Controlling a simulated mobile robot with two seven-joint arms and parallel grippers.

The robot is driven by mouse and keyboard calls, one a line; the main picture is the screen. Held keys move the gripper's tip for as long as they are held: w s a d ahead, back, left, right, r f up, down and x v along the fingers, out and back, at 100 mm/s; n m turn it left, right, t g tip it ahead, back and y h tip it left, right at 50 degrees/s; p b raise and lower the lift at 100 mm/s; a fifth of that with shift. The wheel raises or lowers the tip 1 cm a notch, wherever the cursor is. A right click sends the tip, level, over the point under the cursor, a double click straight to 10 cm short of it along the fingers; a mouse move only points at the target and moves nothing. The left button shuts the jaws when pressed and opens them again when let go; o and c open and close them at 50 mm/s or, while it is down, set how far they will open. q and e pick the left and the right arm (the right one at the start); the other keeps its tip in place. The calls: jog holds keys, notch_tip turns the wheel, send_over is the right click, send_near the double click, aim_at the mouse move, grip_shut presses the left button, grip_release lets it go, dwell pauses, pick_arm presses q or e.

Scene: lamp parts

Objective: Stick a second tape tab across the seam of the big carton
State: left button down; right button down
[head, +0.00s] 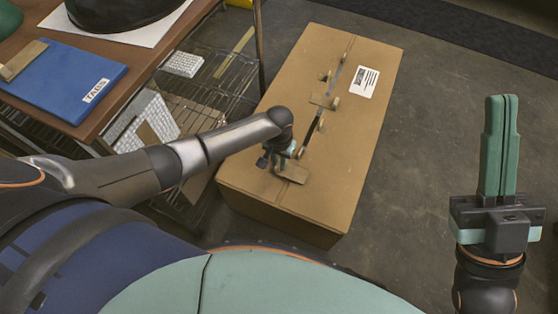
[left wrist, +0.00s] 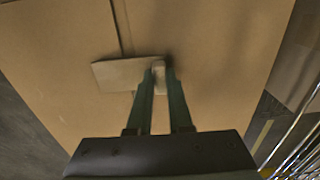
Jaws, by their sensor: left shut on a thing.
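The big carton (head: 340,200) stands on the floor, its seam running lengthwise along the top. One tan tape tab (head: 322,101) lies across the seam around the middle of the top. My left gripper (head: 284,158) is over the near end of the carton, shut on a second tape tab (head: 292,174). In the left wrist view this tab (left wrist: 115,74) is flat, at the end of the seam line, with its small raised grip between the fingertips (left wrist: 160,75). I cannot tell whether it touches the carton. My right gripper (head: 500,145) is shut and empty, right of the carton.
A blue tray (head: 60,85) labelled TABS, with another tab (head: 22,60) on it, sits on the brown table at the left. A wire shelf (head: 205,95) stands between table and carton.

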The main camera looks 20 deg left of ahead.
pick_arm(q)
jog(key=shift+f+b, duration=0.3)
jog(key=shift+f, duration=0.25)
pick_arm(e)
jog(key=shift+f, duration=0.35)
pick_arm(q)
jog(key=c, duration=0.8)
grip_release()
jog(key=shift+o, duration=0.2)
notch_tip(320, 180, up, 13)
jog(key=p, duration=0.7)
jog(key=shift+f, duration=0.2)
pick_arm(e)
notch_tip(320, 180, up, 8)
jog(key=n, duration=0.1)
jog(key=shift+s+d+f, duration=0.15)
jog(key=shift+d+f, duration=0.05)
jog(key=shift+d, duration=0.15)
jog(key=shift+t, duration=0.3)
